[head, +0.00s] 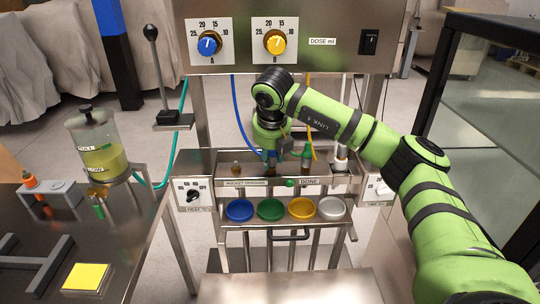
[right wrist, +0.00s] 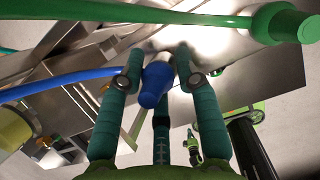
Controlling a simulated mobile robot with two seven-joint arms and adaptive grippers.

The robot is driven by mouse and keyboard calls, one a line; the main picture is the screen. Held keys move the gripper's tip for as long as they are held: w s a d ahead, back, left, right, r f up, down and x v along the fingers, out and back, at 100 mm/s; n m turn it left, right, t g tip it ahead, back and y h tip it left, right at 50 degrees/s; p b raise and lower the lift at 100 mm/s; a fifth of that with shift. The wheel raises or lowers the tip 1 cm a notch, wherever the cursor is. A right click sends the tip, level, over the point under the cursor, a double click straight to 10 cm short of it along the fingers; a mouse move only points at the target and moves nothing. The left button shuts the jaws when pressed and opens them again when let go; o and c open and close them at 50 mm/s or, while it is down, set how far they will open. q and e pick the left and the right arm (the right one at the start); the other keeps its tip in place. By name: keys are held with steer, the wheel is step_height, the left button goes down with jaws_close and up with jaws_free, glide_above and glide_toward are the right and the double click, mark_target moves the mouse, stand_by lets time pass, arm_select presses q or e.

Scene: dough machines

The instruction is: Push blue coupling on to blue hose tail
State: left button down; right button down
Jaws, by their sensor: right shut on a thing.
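My right gripper (right wrist: 158,62) is shut on the blue coupling (right wrist: 154,86), which sits between its green fingers. A blue hose (right wrist: 60,82) runs leftward from that area in the right wrist view. In the head view the blue hose (head: 238,110) hangs down to my right gripper (head: 271,160), which is over the metal rail. A small brownish hose tail (head: 235,168) stands on the rail just left of the gripper, above the blue dish. Its colour is too small to tell. The coupling is mostly hidden by the gripper in the head view. My left gripper is not visible.
A green coupling (head: 307,157) stands right of my gripper, with a white one (head: 341,156) farther right. Blue, green, yellow and white dishes (head: 239,210) sit below the rail. A glass oil jar (head: 97,150) and a lever (head: 158,80) stand to the left.

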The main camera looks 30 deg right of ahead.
steer(key=shift+d+r, duration=0.1)
steer(key=shift+r, duration=0.1)
steer(key=shift+r+p, duration=0.55)
steer(key=shift+r, duration=0.1)
steer(key=shift+r+p, duration=0.3)
steer(key=shift+r, duration=0.15)
step_height(320, 180, up, 6)
steer(key=p, duration=0.4)
steer(key=shift+p, duration=0.35)
steer(key=shift+w, duration=0.1)
